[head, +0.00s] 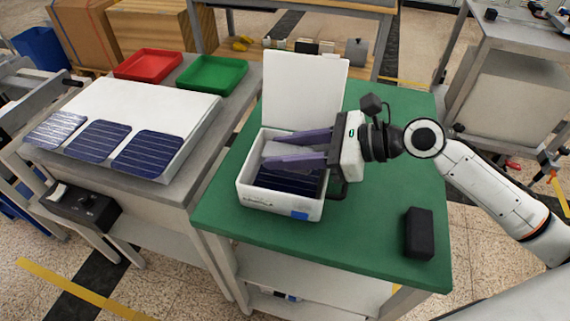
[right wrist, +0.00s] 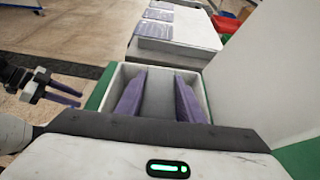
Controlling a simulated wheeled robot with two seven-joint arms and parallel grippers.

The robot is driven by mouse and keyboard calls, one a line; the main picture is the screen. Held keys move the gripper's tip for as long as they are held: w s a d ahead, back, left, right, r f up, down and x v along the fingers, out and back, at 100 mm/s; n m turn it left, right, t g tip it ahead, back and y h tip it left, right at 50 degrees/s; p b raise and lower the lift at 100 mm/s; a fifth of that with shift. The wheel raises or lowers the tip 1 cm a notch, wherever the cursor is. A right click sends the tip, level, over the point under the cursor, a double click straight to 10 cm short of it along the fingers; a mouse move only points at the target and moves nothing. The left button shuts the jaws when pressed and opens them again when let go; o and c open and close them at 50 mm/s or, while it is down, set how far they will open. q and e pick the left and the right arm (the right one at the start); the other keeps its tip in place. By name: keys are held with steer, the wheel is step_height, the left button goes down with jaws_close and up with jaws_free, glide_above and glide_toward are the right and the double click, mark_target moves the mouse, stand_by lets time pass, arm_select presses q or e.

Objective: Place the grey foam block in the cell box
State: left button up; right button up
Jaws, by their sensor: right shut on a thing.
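The white cell box (head: 262,199) stands on the green table with its lid (head: 305,90) raised at the back. Dark blue cells (head: 285,180) show inside it. My right gripper (head: 277,150) reaches into the box opening from the right, its purple fingers shut on the grey foam block (right wrist: 158,96). The block lies between the fingers, within the box outline; I cannot tell whether it touches the cells. The box rim (right wrist: 113,82) also shows in the right wrist view. My left gripper (right wrist: 64,93) is at the left there, its fingers apart and empty, away from the box.
A black block (head: 419,233) lies on the green table (head: 375,225) at the front right. On the left bench, blue cells (head: 97,141) lie on a white board (head: 150,105), with red (head: 149,66) and green (head: 213,75) trays behind. The table front is mostly clear.

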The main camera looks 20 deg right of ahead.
mark_target(285, 174)
steer(key=shift+f+b, duration=0.3)
steer(key=shift+f, duration=1.4)
steer(key=shift+f, duration=0.1)
steer(key=o, duration=1)
steer(key=shift+f, duration=0.1)
steer(key=shift+d+r, duration=0.2)
steer(key=shift+r, duration=0.05)
steer(key=v, duration=1.1)
steer(key=shift+s+d, duration=0.2)
steer(key=shift+s, duration=0.05)
steer(key=shift+r, duration=0.15)
